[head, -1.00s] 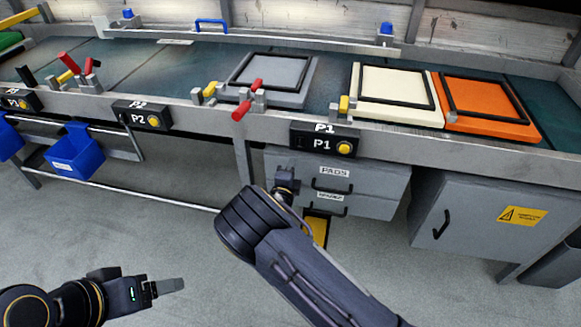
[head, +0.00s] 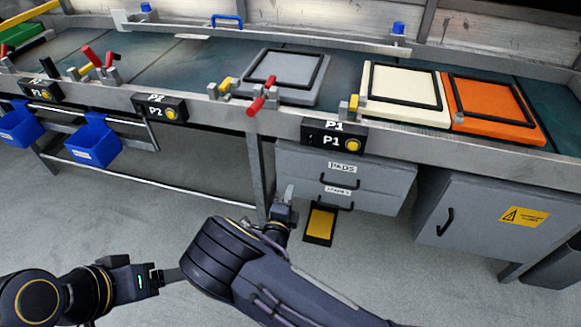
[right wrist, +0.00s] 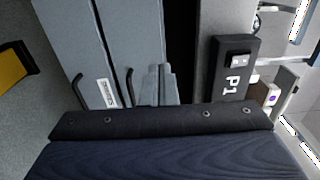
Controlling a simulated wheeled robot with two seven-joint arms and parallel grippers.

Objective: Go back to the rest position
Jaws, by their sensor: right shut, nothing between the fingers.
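My right gripper (head: 289,193) is shut and empty. In the head view it hangs in front of the bench, near the drawer unit, and in the right wrist view its fingers (right wrist: 160,85) show together against the grey drawers. My left gripper (head: 170,275) is low at the left of the head view, over the floor. Its tip is partly covered by my right arm, and I cannot make out its jaws. Neither gripper touches the bench.
The bench carries a grey pad (head: 278,92), a cream pad (head: 405,116) and an orange pad (head: 497,130). A P1 box (head: 333,138) is on its front edge. Below are drawers (head: 387,188), a cabinet (head: 482,208) and blue bins (head: 93,143). A yellow-topped pedal (head: 320,224) lies on the floor.

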